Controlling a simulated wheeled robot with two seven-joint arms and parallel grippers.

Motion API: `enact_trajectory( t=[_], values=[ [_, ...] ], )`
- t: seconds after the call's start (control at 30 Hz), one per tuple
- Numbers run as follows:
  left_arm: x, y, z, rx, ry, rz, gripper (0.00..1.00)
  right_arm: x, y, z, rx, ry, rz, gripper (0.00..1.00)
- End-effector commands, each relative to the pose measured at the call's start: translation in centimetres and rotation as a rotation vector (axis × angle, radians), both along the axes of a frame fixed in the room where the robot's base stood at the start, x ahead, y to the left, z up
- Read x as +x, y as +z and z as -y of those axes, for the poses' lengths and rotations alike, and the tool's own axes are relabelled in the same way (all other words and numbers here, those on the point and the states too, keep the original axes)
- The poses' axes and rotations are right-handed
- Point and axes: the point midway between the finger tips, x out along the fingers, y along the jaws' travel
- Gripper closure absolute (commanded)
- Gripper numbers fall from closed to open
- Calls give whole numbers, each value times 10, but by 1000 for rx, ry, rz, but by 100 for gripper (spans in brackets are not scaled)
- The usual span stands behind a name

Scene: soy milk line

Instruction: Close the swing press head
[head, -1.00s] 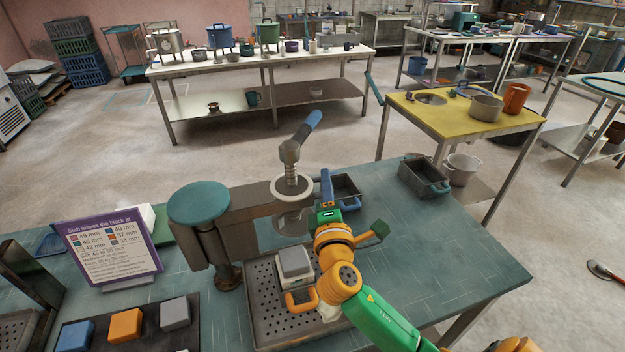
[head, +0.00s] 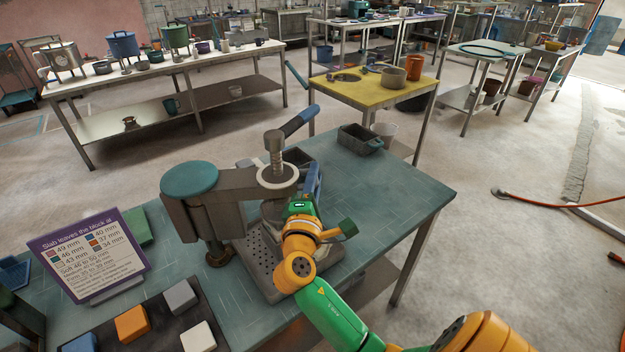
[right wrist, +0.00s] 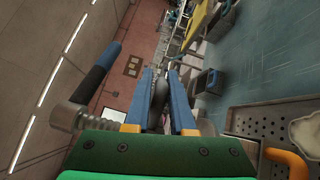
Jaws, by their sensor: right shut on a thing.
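The swing press head (head: 278,178) is a grey arm with a pale ring and upright screw, reaching right from a post (head: 190,178) with a round teal top. A blue-gripped handle (head: 300,121) slants up from the screw; it also shows in the right wrist view (right wrist: 96,75). My right gripper (head: 314,170) is beside the ring's right side. In the right wrist view its blue fingers (right wrist: 164,80) are shut on a dark grey part (right wrist: 158,100), seemingly a grip of the press head. My left gripper is out of view.
A perforated tray (head: 260,262) lies below the press head; my right arm hides much of it. A sign (head: 88,256) and coloured blocks stand left.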

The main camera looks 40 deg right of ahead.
Motion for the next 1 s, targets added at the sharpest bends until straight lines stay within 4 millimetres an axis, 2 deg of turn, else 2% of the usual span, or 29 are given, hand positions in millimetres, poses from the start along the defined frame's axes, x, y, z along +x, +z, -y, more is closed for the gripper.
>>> enact_trajectory(
  t=[0.03, 0.37, 0.4, 0.5, 0.77, 1.0],
  values=[
    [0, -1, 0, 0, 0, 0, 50, 0, -6, 0, 6, -1, -12, 100],
    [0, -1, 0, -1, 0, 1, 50, 0, -8, -1, 9, -2, -16, 100],
    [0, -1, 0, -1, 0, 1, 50, 0, -8, -1, 10, -1, -17, 75],
    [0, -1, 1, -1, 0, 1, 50, 0, -7, -1, 9, -2, -14, 53],
    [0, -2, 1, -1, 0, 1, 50, -2, -6, -3, 6, 0, -8, 53],
    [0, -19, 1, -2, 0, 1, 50, -34, -13, -39, 11, 0, -10, 53]
  ],
)
